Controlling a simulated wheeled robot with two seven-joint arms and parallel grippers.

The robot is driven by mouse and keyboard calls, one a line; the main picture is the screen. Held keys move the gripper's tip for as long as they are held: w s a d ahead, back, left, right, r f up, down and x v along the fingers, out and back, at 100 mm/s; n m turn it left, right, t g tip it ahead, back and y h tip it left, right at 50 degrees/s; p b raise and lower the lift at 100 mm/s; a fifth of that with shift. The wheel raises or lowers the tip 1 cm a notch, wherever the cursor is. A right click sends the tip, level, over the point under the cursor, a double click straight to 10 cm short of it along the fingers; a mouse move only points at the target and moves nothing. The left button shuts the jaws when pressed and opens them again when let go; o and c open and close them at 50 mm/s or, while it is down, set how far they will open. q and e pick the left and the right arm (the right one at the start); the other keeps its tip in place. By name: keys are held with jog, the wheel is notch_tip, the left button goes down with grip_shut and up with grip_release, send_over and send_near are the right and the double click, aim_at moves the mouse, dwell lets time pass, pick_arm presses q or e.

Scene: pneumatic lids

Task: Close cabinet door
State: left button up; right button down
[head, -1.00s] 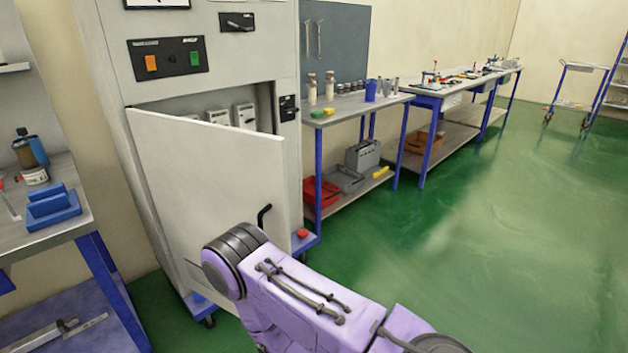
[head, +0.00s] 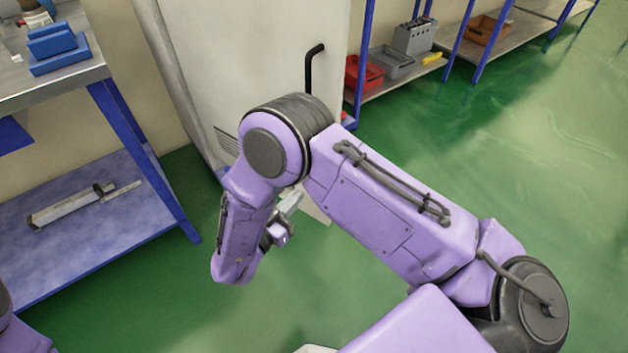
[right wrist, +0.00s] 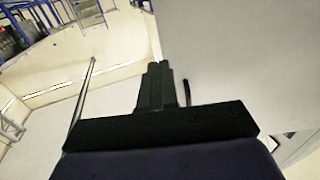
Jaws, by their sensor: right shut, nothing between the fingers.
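The cabinet door (head: 245,70) is a pale grey panel with a black bent handle (head: 313,68) near its right edge. In the head view its top is out of frame and my right arm covers much of its lower part. Its lower right corner shows below my arm, so it seems to stand ajar. My right gripper (head: 288,210) is low in front of the door, partly hidden by my arm. In the right wrist view my right gripper (right wrist: 155,80) is shut and empty, with the door's grey surface (right wrist: 235,60) close on the right. My left gripper is out of view.
A blue-legged workbench (head: 60,75) with a lower shelf stands at left. Another bench with a red bin (head: 362,74) and grey crates stands right of the cabinet. The green floor (head: 520,150) at right is clear.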

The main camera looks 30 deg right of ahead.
jog(key=x, duration=1.3)
jog(key=shift+w+d, duration=0.2)
